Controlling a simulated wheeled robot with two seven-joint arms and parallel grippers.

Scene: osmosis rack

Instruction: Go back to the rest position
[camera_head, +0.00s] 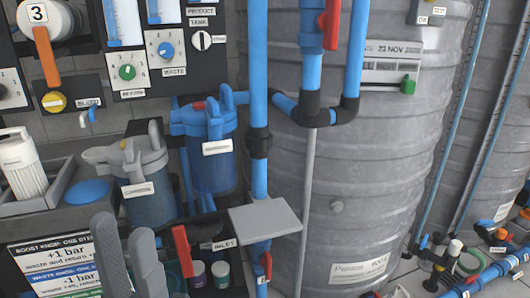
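My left gripper (124,228) shows at the bottom left of the head view as two grey ribbed fingers pointing up. There is a gap between the fingers, and I see nothing held in it. The fingers are in front of the lower part of the rack, to the right of the white instruction placard (55,262). The rest of the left arm is below the picture. My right gripper does not show.
A grey housing (150,200) and a blue housing (212,160) stand behind the gripper. A red-handled inlet valve (183,250) and small jars (220,272) are close on its right. Blue pipes (258,110) and a large grey tank (350,190) fill the middle.

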